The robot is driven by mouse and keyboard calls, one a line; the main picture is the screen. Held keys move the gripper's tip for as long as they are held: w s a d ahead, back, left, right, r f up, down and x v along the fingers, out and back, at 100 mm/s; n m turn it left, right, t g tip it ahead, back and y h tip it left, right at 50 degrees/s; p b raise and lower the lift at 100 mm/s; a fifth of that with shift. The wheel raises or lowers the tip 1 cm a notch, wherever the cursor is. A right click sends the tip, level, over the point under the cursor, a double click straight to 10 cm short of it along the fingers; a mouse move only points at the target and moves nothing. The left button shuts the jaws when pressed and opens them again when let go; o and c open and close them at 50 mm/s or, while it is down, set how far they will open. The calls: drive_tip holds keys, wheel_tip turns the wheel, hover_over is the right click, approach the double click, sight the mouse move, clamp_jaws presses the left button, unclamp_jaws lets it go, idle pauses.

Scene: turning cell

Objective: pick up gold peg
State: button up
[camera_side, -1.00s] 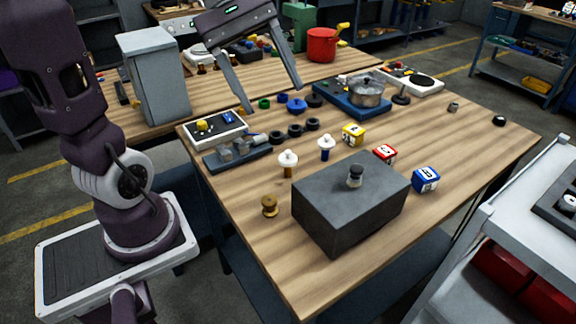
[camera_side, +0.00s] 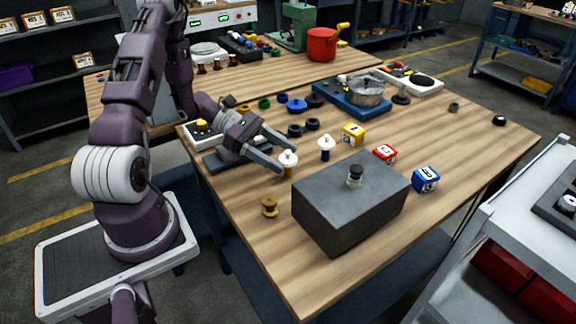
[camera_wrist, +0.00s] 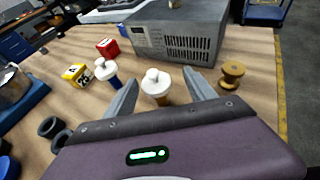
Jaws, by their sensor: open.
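The gold peg (camera_side: 288,171) stands upright on the wooden table, with a white knobbed top and a gold-brown lower part. In the wrist view the peg (camera_wrist: 156,82) shows between my two fingers, its lower part mostly hidden. My gripper (camera_side: 287,158) is open, reaching in low from the left, with its fingertips around or just short of the peg; contact is unclear. The open fingers also show in the wrist view (camera_wrist: 162,74). A similar peg with a blue lower part (camera_side: 326,153) stands to the right, and in the wrist view it is at the left (camera_wrist: 106,71).
A large grey box (camera_side: 340,214) stands close in front of the peg. A brass spool (camera_side: 269,206) stands nearby. Black rings (camera_side: 312,124) and yellow (camera_side: 353,135), red (camera_side: 385,153) and blue (camera_side: 426,179) cubes lie around.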

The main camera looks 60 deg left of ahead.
sight(287, 158)
drive_tip(key=x, duration=0.5)
drive_tip(key=shift+w+a+f, duration=0.1)
drive_tip(key=shift+w+a, duration=0.15)
drive_tip(key=shift+w, duration=0.05)
clamp_jaws()
